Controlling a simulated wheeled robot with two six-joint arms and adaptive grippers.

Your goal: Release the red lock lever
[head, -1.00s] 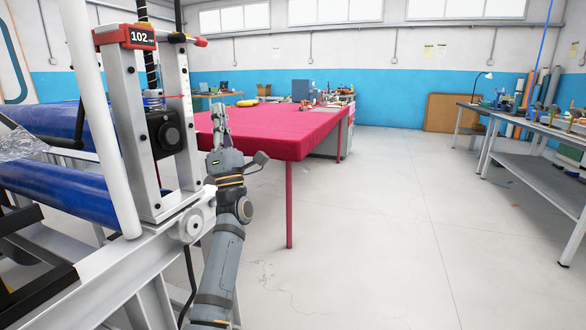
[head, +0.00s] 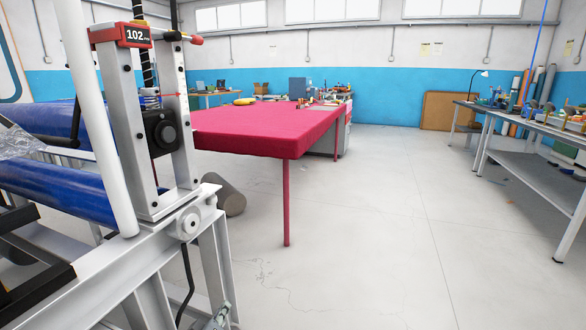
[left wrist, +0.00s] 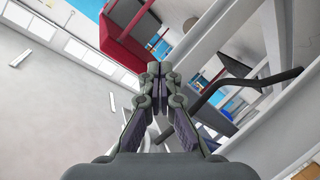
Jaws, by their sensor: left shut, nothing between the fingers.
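A small red-ended handle (head: 196,41), which looks like the red lock lever, sticks out to the right at the top of the grey upright frame (head: 183,110). The red handle cannot be made out in the left wrist view. My right gripper is in neither view.
Blue rollers (head: 50,190) lie left of the frame. A black cable (head: 188,285) hangs below the white machine beam (head: 130,262); white struts and a dark cable (left wrist: 245,85) are close right in the wrist view. A red table (head: 265,142) stands behind. The floor right is clear.

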